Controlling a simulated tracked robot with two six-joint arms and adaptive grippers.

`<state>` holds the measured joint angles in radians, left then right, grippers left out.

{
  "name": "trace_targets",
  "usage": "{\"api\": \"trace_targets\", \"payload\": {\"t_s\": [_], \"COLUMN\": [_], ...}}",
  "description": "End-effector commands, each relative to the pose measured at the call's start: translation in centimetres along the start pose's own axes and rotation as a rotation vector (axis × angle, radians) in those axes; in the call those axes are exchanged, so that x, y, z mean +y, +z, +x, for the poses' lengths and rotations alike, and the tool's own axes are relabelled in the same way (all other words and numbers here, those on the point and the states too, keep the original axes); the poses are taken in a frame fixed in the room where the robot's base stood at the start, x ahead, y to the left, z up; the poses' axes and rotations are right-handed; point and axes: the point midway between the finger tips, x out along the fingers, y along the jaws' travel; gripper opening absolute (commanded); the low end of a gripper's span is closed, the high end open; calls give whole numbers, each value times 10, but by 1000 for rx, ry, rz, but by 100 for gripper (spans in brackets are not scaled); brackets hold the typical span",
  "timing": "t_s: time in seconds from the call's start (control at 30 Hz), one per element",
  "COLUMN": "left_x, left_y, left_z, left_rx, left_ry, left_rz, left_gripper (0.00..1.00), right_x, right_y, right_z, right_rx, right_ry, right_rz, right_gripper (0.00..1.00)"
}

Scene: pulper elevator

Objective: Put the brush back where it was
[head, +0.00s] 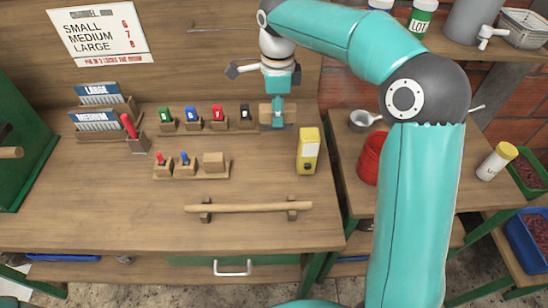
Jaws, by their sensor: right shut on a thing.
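My right gripper (277,113) reaches in over the back of the wooden workbench (110,215). It is shut on a light-brown wooden piece (291,112) that sticks out on both sides of the fingers. This looks like the brush, but no bristles show and the fingers cover its middle. It is close to the back board; I cannot tell whether it touches the bench or the board. My left gripper is not in view.
Left of the gripper stands a row of coloured tags (191,116). In front are a small holder with pegs (186,167), a yellow device (308,152) and a wooden rod on two supports (250,208). A red cup (371,158) stands to the right. The bench's front left is clear.

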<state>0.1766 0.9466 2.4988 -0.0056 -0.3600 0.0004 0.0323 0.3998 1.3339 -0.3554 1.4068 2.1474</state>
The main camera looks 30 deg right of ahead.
Motion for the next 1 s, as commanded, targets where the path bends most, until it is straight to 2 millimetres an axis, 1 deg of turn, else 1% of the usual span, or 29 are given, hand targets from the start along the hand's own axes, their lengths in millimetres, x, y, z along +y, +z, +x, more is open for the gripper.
{"api": "trace_targets", "payload": {"t_s": [0.03, 0.2, 0.3, 0.4, 0.5, 0.73, 0.9, 1.0], "left_x": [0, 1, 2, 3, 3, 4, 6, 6], "left_y": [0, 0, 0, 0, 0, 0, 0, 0], "left_z": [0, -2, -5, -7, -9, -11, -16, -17], "left_rx": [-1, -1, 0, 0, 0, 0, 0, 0], "left_ry": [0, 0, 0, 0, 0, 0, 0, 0], "left_rz": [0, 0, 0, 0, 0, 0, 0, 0], "left_gripper": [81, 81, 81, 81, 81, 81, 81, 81], "right_x": [1, 1, 1, 0, 0, 0, 0, 0], "right_y": [-2, -2, -2, -2, -2, -1, -1, 0], "right_z": [13, 58, 84, 107, 123, 140, 164, 174], "right_rx": [3, 4, 4, 3, 2, 1, 3, 1], "right_ry": [5, 7, 7, 6, 3, 2, 4, 2], "right_rz": [2, 3, 3, 2, 3, 2, 2, 1], "right_gripper": [5, 5, 5, 5, 5, 5, 5, 5]}}
